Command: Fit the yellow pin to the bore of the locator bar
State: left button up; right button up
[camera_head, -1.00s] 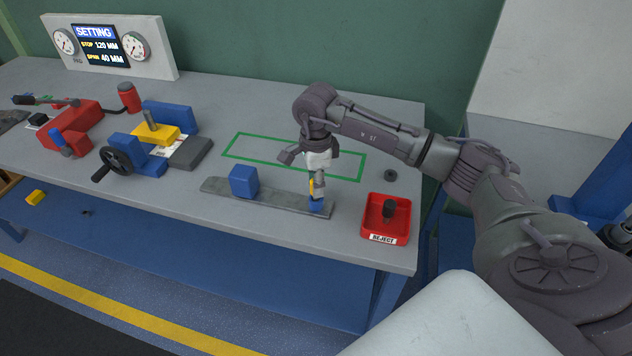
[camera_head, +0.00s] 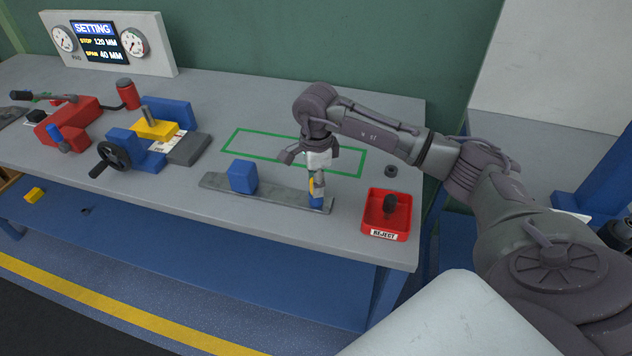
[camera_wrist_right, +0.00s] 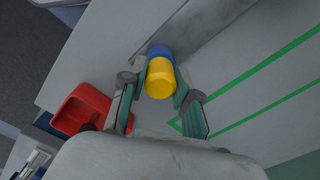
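The locator bar (camera_head: 275,198) is a long flat grey bar lying on the grey bench, with a blue block (camera_head: 242,177) on it left of its middle. At its right end is a smaller blue piece (camera_head: 316,202). My right gripper (camera_head: 314,186) is above that end, pointing down, its fingers on both sides of the yellow pin (camera_wrist_right: 159,83) and apparently closed on it. The blue piece (camera_wrist_right: 158,50) shows at the pin's far end in the wrist view. The bore is hidden, and I cannot tell how deep the pin sits. My left gripper is out of view.
A red reject tray (camera_head: 372,215) with a dark part in it stands right of the bar, a dark ring (camera_head: 390,171) behind it. A green outlined area (camera_head: 235,152) behind the bar is partly clear. A vise-like fixture (camera_head: 187,150) and red lever device (camera_head: 75,118) stand left.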

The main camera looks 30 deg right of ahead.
jog(key=o, duration=0.5)
jog(key=shift+f, duration=0.2)
jog(key=shift+c, duration=0.2)
notch_tip(320, 180, up, 12)
